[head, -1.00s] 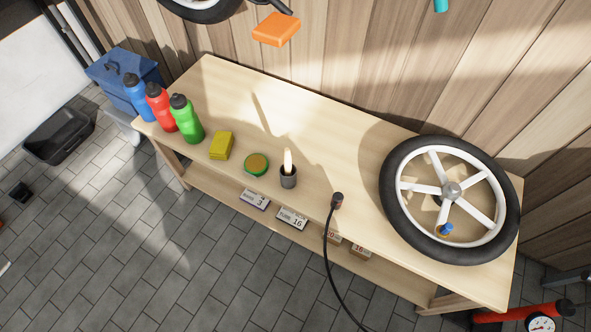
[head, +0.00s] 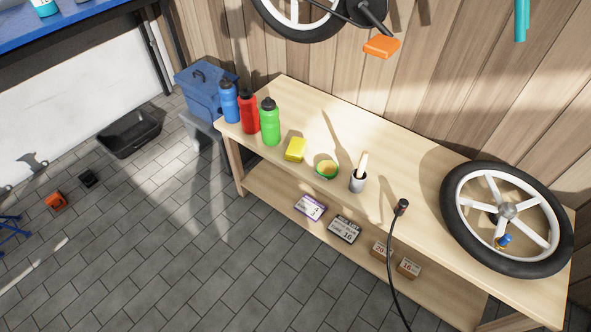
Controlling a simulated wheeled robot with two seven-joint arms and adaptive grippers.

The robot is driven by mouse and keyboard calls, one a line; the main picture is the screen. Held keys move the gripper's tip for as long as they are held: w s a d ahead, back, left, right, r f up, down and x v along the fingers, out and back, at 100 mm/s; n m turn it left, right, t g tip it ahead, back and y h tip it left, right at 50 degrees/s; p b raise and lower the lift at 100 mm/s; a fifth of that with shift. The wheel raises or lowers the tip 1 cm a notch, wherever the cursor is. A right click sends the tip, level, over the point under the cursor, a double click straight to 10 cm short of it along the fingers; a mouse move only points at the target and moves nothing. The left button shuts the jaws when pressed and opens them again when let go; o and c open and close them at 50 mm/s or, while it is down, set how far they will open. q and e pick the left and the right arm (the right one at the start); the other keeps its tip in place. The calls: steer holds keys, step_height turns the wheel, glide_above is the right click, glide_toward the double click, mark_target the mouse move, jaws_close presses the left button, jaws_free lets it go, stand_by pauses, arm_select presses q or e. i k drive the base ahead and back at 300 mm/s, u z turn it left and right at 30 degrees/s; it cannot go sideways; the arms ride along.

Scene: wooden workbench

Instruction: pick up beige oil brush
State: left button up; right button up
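The beige oil brush (head: 363,164) stands in a small grey cup (head: 357,182) near the front edge of the wooden workbench (head: 330,119). Its beige handle points up, leaning slightly right. The part of the brush inside the cup is hidden. Neither of my grippers shows in the head view.
Left of the cup are a round green tin (head: 327,169), a yellow sponge-like block (head: 295,149) and a green bottle (head: 270,122). To the right are a black hose (head: 392,255) and a spoked wheel (head: 508,219). Boxes lie on the lower shelf (head: 275,192).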

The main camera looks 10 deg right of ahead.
mark_target(364, 158)
steer(key=u, duration=0.65)
steer(key=i, duration=0.85)
steer(key=z, duration=0.85)
